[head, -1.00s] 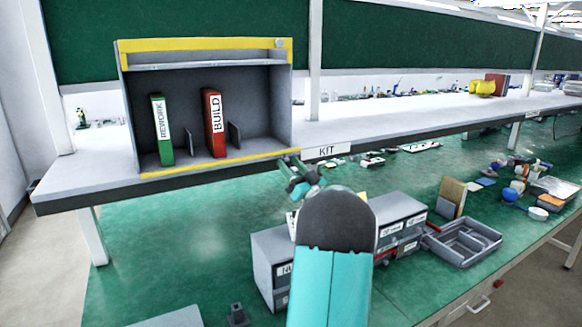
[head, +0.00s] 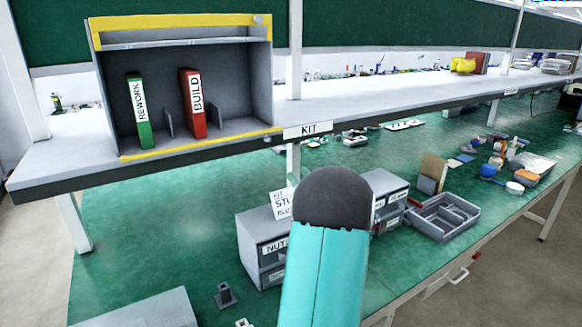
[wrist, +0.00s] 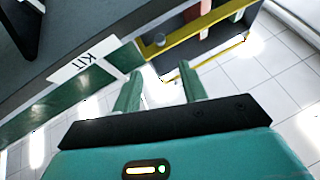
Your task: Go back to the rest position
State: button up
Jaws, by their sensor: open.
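My gripper (wrist: 160,92) shows in the wrist view with its two green fingers apart and nothing between them. In the head view the gripper is hidden behind my own dark rounded arm link. The wrist view shows the KIT label (wrist: 84,60) to the left of the fingers and the yellow-edged shelf box (wrist: 205,36) beyond them, both tilted in the picture. In the head view the shelf box (head: 262,80) stands on the white shelf with a green REWORK binder (head: 138,112) and a red BUILD binder (head: 193,105) upright inside.
Below the shelf (head: 60,150), grey drawer units (head: 255,240) stand on the green bench (head: 160,220), close to my arm. A grey divided tray (head: 445,217) lies to the right, with several small parts beyond it. The bench left of the drawers is mostly clear.

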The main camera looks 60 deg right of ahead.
jog(key=shift+s+a+f, duration=0.1)
jog(key=shift+s+f, duration=0.1)
jog(key=shift+s, duration=0.1)
dwell(0.4)
